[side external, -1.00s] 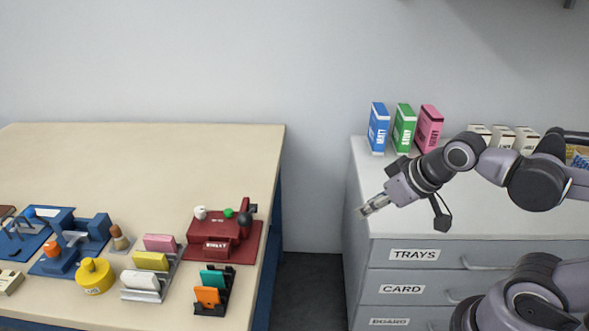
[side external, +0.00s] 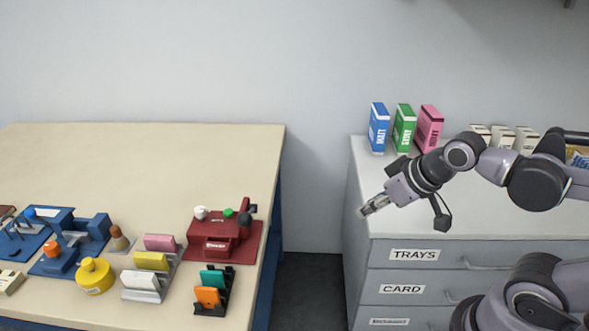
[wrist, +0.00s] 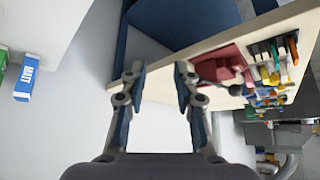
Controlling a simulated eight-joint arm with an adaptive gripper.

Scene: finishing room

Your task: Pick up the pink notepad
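The pink notepad (side external: 160,242) sits in the back slot of a stepped grey holder on the left table, behind a yellow pad (side external: 151,261) and a white pad (side external: 140,280). My gripper (side external: 366,211) is far to its right, in the air by the left front corner of the drawer cabinet. In the wrist view my gripper (wrist: 158,88) has its two fingers apart with nothing between them. The pink notepad is too small to make out surely in the wrist view.
A red machine (side external: 222,238) stands right of the holder, with a black rack (side external: 214,291) of teal and orange pads in front. A yellow round container (side external: 95,276) is at the left. A floor gap (side external: 307,285) separates table and cabinet (side external: 415,278). Boxes (side external: 404,127) stand on the cabinet.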

